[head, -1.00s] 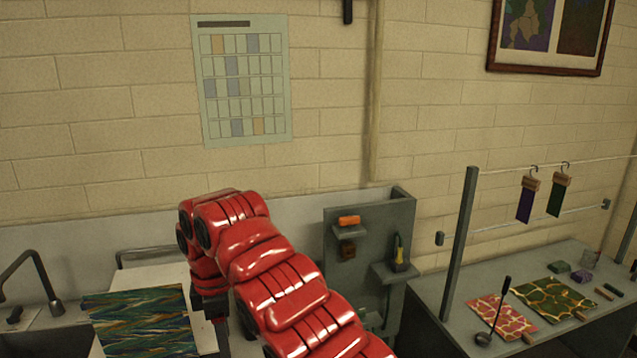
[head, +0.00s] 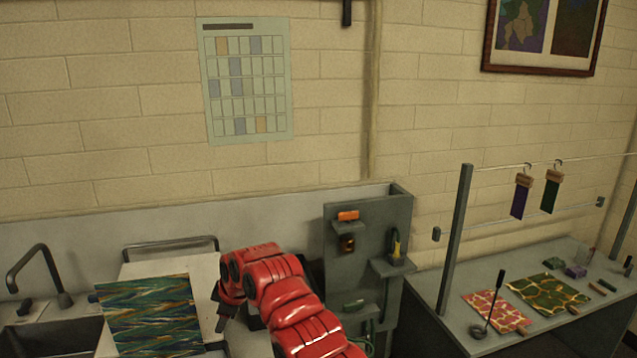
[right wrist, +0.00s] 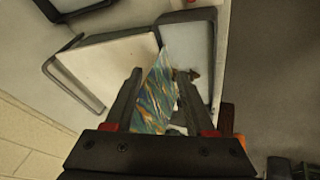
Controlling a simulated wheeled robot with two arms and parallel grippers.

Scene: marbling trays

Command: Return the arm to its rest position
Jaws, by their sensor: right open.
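My right arm's red links enter the head view from the bottom centre. Its gripper (head: 222,318) hangs dark and partly hidden at the arm's left end, just right of the marbled sheet (head: 150,310). In the right wrist view the gripper (right wrist: 160,78) is open, with two dark fingers apart. My left gripper is not in view.
A sink with a tap (head: 40,270) is at the left. A grey tool rack (head: 370,225) stands behind and right of my arm. The right table (head: 450,300) holds a pink sheet (head: 495,311), a green sheet (head: 548,293) and a ladle (head: 490,305). Strips hang from a line above.

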